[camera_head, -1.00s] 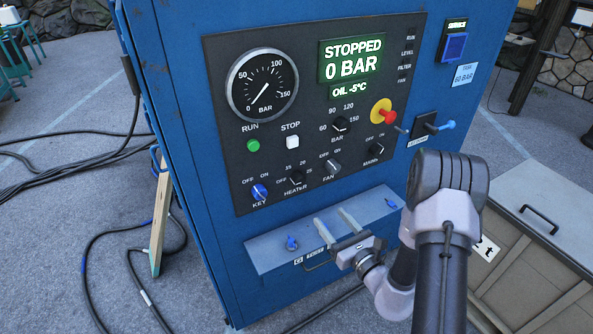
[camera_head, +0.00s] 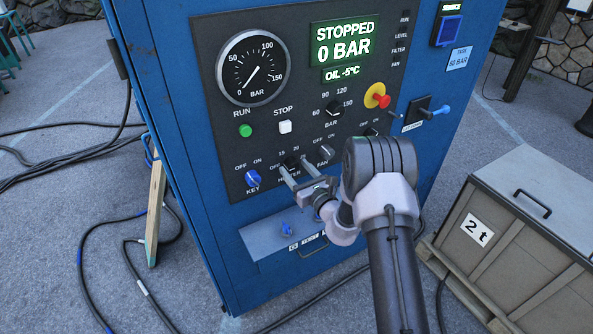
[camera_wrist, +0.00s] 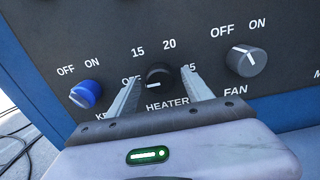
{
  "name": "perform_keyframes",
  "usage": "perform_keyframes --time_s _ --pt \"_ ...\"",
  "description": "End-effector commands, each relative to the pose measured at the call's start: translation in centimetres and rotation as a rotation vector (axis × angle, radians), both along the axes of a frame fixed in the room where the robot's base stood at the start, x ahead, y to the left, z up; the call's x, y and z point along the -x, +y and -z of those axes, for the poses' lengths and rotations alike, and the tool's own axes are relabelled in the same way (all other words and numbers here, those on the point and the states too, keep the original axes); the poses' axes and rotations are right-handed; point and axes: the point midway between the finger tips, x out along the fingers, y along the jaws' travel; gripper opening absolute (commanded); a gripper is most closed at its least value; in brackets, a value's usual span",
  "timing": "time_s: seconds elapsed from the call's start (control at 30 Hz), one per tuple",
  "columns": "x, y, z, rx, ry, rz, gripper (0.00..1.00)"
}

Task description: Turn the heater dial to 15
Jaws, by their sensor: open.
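The heater dial (camera_wrist: 158,76) is a small black knob on the dark control panel, with OFF, 15, 20 and a partly covered 25 around it. Its pale mark seems to point left, toward OFF. In the head view the dial (camera_head: 291,162) is partly hidden by my fingers. My gripper (camera_wrist: 163,80) is open, one finger left of the dial and one right of it. In the head view my gripper (camera_head: 294,167) is at the panel, its tips close to the dial. Whether either finger touches it I cannot tell.
The blue key switch (camera_wrist: 85,94) is close on the left and the fan knob (camera_wrist: 246,60) close on the right. The display (camera_head: 344,43) reads STOPPED, 0 BAR. A ledge (camera_head: 262,238) with blue valves juts out below. A crate (camera_head: 500,235) stands to the right.

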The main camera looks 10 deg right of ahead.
Motion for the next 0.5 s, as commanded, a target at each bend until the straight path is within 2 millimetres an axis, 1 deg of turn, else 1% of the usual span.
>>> perform_keyframes --time_s 0.03,0.1,0.17,0.2,0.27,0.3,0.33,0.5 --pt "0.01 -0.01 0.0 0.0 0.0 0.0 0.55" --pt "0.02 -0.02 -0.01 0.0 0.0 0.0 0.41" --pt "0.03 -0.02 -0.01 0.0 0.0 0.0 0.3" --pt "0.03 -0.02 -0.01 0.0 0.0 0.0 0.22" --pt "0.03 -0.02 0.0 0.0 0.0 0.0 0.1" --pt "0.03 -0.02 0.0 0.0 0.0 0.0 0.02" --pt "0.03 -0.02 0.0 0.0 0.0 0.0 0.0" --pt "0.03 -0.02 -0.02 -0.01 0.003 0.0 0.0"
